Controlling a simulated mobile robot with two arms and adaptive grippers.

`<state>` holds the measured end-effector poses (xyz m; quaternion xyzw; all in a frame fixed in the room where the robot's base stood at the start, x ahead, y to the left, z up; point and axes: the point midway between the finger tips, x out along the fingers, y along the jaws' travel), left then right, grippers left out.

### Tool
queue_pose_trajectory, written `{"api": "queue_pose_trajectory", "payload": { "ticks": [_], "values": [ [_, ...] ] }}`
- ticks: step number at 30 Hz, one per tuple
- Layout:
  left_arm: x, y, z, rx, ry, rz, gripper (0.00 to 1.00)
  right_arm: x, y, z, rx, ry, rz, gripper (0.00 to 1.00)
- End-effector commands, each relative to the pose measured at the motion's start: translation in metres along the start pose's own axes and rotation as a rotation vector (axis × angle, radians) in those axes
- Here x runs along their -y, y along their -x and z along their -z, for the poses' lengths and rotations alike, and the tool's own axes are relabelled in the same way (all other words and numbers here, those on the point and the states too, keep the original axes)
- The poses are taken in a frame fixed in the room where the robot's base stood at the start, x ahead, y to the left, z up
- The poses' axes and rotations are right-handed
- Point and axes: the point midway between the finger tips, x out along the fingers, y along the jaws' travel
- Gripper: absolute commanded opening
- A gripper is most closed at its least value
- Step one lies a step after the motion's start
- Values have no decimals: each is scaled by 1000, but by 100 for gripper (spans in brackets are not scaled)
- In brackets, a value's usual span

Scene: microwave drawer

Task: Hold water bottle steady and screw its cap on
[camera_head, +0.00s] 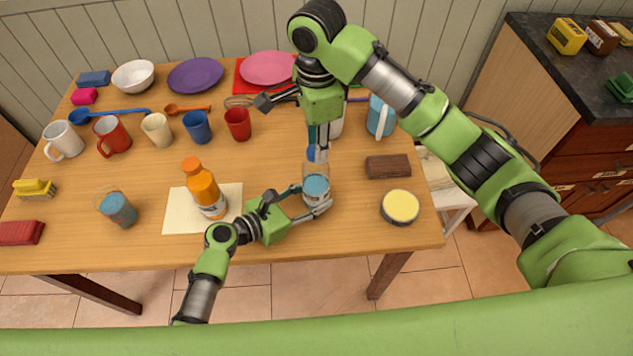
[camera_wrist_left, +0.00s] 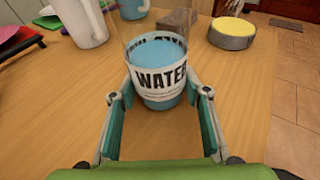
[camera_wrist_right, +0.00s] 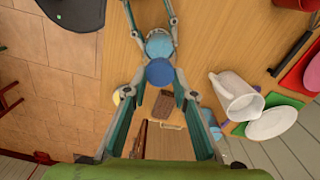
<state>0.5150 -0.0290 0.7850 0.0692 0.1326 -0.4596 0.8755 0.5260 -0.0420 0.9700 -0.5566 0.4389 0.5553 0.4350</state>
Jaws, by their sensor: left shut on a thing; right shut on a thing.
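The water bottle (camera_head: 316,187) is clear with blue water and stands upright near the table's front edge. Its white WATER label shows in the left wrist view (camera_wrist_left: 162,80). My left gripper (camera_head: 309,202) is shut around the bottle's lower body from the front. My right gripper (camera_head: 318,150) points down from above, shut on the blue cap (camera_wrist_right: 160,72). The cap shows just above the bottle's top in the head view (camera_head: 313,153). In the right wrist view the cap partly overlaps the bottle's outline. I cannot tell whether cap and bottle touch.
An orange bottle (camera_head: 205,188) stands on a pale sheet (camera_head: 178,212) to the left, with a glass (camera_head: 117,208) beyond it. A brown block (camera_head: 388,167) and a yellow-topped round tin (camera_head: 400,207) lie right. Mugs and plates fill the back.

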Motion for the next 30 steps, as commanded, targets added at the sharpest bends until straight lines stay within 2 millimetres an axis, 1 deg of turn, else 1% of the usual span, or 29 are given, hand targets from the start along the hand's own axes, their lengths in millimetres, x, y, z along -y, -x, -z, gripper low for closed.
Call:
{"api": "queue_pose_trajectory", "payload": {
  "ticks": [1,4,5,6,16,19,24,27,30],
  "values": [
    [7,-2,-1,1,-8,15,5,3,2,-3,9,1,13,0],
    [7,-2,-1,1,-8,15,5,3,2,-3,9,3,13,0],
    [7,-2,-1,1,-8,15,5,3,2,-3,9,3,13,33],
    [7,-2,-1,1,-8,15,5,3,2,-3,9,3,13,38],
    [3,-1,-1,1,-4,7,5,2,1,-2,5,22,7,38],
    [2,-1,-1,1,-3,6,5,1,1,-1,4,107,6,38],
    [2,-1,-1,2,-2,4,5,1,1,-1,4,307,6,38],
    [2,-1,-1,2,-2,4,5,1,1,-1,3,381,6,38],
    [2,-1,-1,2,-2,4,5,1,1,-1,3,413,6,38]
  ]
}}
